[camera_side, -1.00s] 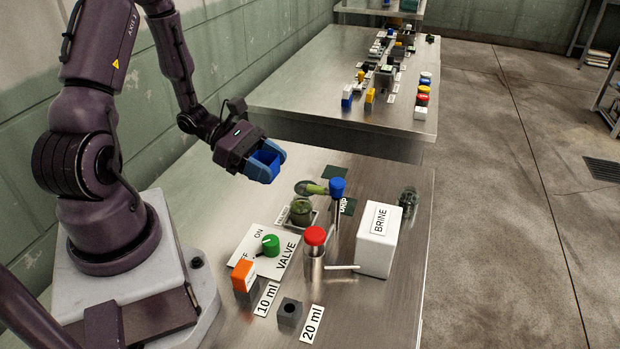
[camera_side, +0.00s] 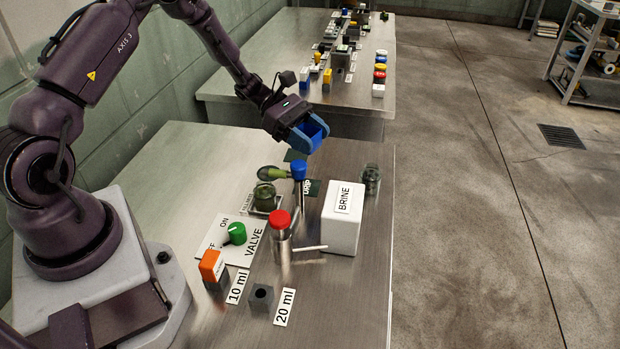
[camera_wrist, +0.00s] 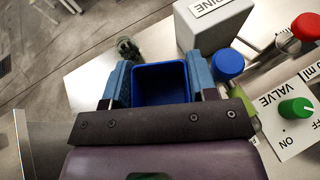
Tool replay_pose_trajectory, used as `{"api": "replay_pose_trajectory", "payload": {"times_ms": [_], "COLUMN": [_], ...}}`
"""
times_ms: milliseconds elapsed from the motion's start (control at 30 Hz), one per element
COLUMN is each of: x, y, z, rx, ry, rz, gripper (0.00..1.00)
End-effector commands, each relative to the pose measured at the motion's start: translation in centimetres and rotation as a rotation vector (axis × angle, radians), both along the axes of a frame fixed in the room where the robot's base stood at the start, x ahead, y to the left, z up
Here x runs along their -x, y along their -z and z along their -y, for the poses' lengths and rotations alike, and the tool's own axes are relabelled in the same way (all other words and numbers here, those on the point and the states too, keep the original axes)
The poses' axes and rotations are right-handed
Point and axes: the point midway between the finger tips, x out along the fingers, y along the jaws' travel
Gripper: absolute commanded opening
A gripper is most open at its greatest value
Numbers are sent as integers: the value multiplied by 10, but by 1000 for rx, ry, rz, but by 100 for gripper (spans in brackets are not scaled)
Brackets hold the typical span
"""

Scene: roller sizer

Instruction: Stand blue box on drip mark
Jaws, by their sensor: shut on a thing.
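My gripper (camera_side: 308,135) is shut on the blue box (camera_side: 314,126), an open-topped box held above the far part of the bench. In the wrist view the box (camera_wrist: 161,84) sits between the two blue fingers, its open top facing the camera. A dark green patch with white lettering that seems to read DRIP (camera_side: 312,188) lies on the bench behind the blue-capped post. A plain dark green patch (camera_side: 293,155) lies farther back, close below my gripper in the side view and partly covered by it. I cannot tell which patch is the drip mark.
A blue-capped post (camera_side: 299,170) with a green-ended spout stands near the patches. A white BRINE block (camera_side: 342,220) and a dark glass jar (camera_side: 371,180) stand to the right. A red-capped cylinder (camera_side: 280,230), green valve knob (camera_side: 236,233) and orange-topped block (camera_side: 212,267) are nearer.

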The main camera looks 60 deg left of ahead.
Motion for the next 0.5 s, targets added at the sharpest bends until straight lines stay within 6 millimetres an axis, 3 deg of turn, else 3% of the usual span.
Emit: {"api": "replay_pose_trajectory", "payload": {"times_ms": [33, 200, 500], "x": [0, 0, 0], "y": [16, 53, 84], "z": [0, 0, 0], "rx": [3, 0, -1], "ry": [0, 0, -1], "rz": [-5, -1, 0], "gripper": [30, 30, 30]}}
